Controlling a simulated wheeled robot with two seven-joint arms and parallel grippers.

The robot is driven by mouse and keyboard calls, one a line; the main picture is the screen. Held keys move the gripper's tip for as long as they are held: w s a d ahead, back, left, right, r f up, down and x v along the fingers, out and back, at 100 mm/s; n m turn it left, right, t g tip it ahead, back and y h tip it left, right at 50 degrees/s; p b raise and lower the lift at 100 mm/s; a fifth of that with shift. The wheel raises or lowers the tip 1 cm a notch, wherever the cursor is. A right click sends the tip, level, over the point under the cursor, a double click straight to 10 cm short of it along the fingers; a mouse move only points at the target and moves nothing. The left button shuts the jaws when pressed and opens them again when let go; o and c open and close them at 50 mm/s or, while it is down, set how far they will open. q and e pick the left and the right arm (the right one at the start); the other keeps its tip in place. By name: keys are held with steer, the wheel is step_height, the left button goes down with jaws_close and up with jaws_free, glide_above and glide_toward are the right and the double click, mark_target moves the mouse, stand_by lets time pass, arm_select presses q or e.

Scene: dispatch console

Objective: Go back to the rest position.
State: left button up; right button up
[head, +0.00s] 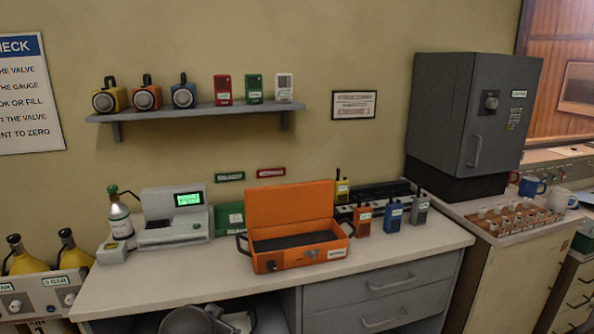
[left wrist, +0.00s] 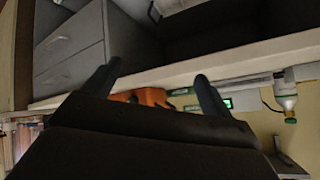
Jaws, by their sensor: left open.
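My left gripper (left wrist: 158,78) shows in the left wrist view with its two dark fingers spread apart and nothing between them. That view is upside down, with the grey drawers, the counter edge and part of the orange case (left wrist: 150,97) beyond the fingers. The gripper appears to be in front of the counter, apart from it. In the head view I cannot clearly make out this gripper. A grey rounded shape (head: 186,321) shows at the lower edge there, and I cannot tell what it is. My right gripper is in neither view.
The counter (head: 400,262) holds the open orange case (head: 290,208), several radios, a scale (head: 172,232) and a small bottle (head: 118,216). A wall shelf (head: 195,113) hangs above. A grey cabinet (head: 455,110) stands right. Yellow cylinders (head: 25,262) stand at left.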

arm_select(q)
steer(key=s+d+f+n+g, duration=0.1)
steer(key=s+d+f+g, duration=0.1)
steer(key=s+f, duration=1)
steer(key=s+d+f+n+g+h, duration=0.1)
steer(key=s+f+g, duration=0.4)
steer(key=s+f, duration=0.7)
steer(key=s+d, duration=0.1)
steer(key=s, duration=0.6)
steer(key=shift+s+f+n, duration=0.3)
steer(key=shift+s+n, duration=0.1)
